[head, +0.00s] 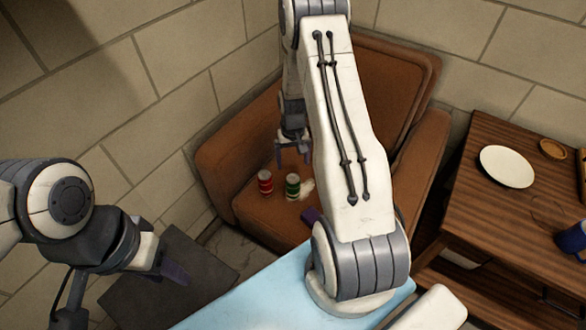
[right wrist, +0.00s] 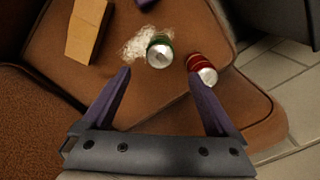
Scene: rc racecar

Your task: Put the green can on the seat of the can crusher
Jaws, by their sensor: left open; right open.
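The green can (head: 292,186) stands on the seat of a brown armchair, beside a red can (head: 265,182). In the right wrist view the green can (right wrist: 159,50) lies just beyond the gap between the fingertips, and the red can (right wrist: 202,70) is close to the right fingertip. My right gripper (right wrist: 158,76) is open and empty, pointing down at the seat; in the head view it (head: 292,156) is above and behind the cans. My left gripper (head: 172,268) is open and empty at the lower left, far from the cans. I cannot make out a can crusher.
A white crumpled patch (right wrist: 135,45) lies against the green can. A tan block (right wrist: 88,30) and a purple item (head: 312,215) are on the armchair (head: 240,150). A wooden table (head: 480,210) at right holds a white plate (head: 507,167) and a blue mug (head: 572,238).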

